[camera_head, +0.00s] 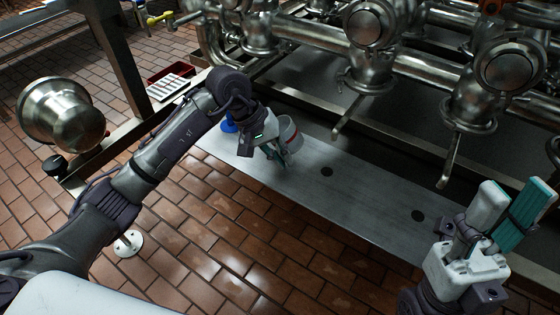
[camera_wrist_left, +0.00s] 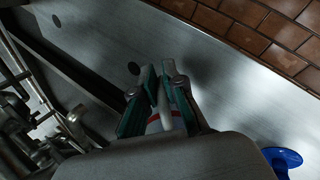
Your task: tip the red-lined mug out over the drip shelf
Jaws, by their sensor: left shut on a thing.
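The mug (camera_head: 291,134) is pale with a red band showing, and it looks tilted above the drip shelf. My left gripper (camera_head: 275,153) is shut on it. In the left wrist view a small pale and red part of the mug (camera_wrist_left: 154,124) shows between the teal fingers (camera_wrist_left: 159,82); the rest is hidden. I cannot see into the mug or whether anything runs out. The drip shelf (camera_head: 362,205) is a long grey metal strip with dark round holes. My right gripper (camera_head: 514,193) is open and empty at the right, beyond the shelf's near edge.
A blue round object (camera_head: 228,123) stands on the shelf left of my left gripper; it also shows in the wrist view (camera_wrist_left: 283,160). Steel pipes and valves with hanging handles (camera_head: 349,117) stand behind the shelf. A red tray (camera_head: 170,73) lies at the left. The shelf's middle is clear.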

